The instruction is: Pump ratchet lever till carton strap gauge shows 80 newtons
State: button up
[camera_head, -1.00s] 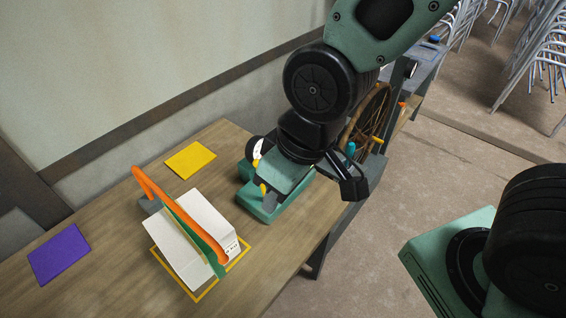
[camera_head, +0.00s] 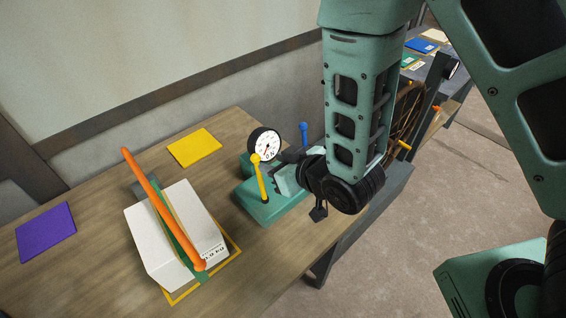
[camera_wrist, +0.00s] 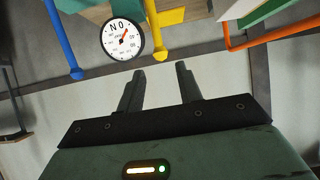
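A green tensioning unit (camera_head: 262,208) stands on the bench, with a round white dial gauge (camera_head: 266,146), a yellow lever (camera_head: 261,178) and a blue lever (camera_head: 304,133). The gauge also faces the wrist view (camera_wrist: 122,39); its reading is too small to tell. A white carton (camera_head: 155,240) has a green strap (camera_head: 181,246) and an orange bar (camera_head: 160,205) over it. My gripper (camera_wrist: 160,80) is open and empty in the wrist view, apart from the yellow lever's knob (camera_wrist: 161,54) and blue lever's knob (camera_wrist: 77,73). In the head view my arm partly hides it.
A yellow outline (camera_head: 222,268) surrounds the carton's foot. A yellow sheet (camera_head: 194,147) and a purple sheet (camera_head: 46,232) lie flat on the wooden bench (camera_head: 95,205). A spoked wheel with coloured pegs stands right of the unit, partly behind my arm. Open floor (camera_head: 420,210) lies right.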

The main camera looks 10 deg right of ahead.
aim_at(259, 159)
jog(key=b+x, duration=0.1)
jog(key=x, duration=0.6)
jog(key=shift+w+a+f, duration=0.1)
jog(key=c, duration=0.5)
jog(key=shift+s+d+b, duration=0.35)
jog(key=shift+s+d, duration=0.25)
jog(key=shift+s, duration=0.3)
jog(key=shift+s+d+b, duration=0.4)
jog(key=shift+s+d, duration=0.2)
jog(key=shift+s, duration=0.3)
jog(key=shift+s+d+b, duration=0.35)
jog(key=shift+s+d, duration=0.25)
jog(key=shift+s, duration=0.25)
jog(key=shift+c, duration=0.2)
jog(key=shift+s+d+f+p, duration=0.25)
jog(key=shift+s+d+p, duration=0.15)
jog(key=shift+s+p, duration=0.2)
jog(key=shift+s+d+f+p, duration=0.2)
jog(key=shift+s+d+p, duration=0.15)
jog(key=shift+s+p, duration=0.2)
jog(key=shift+w+a, duration=0.1)
jog(key=shift+w, duration=0.05)
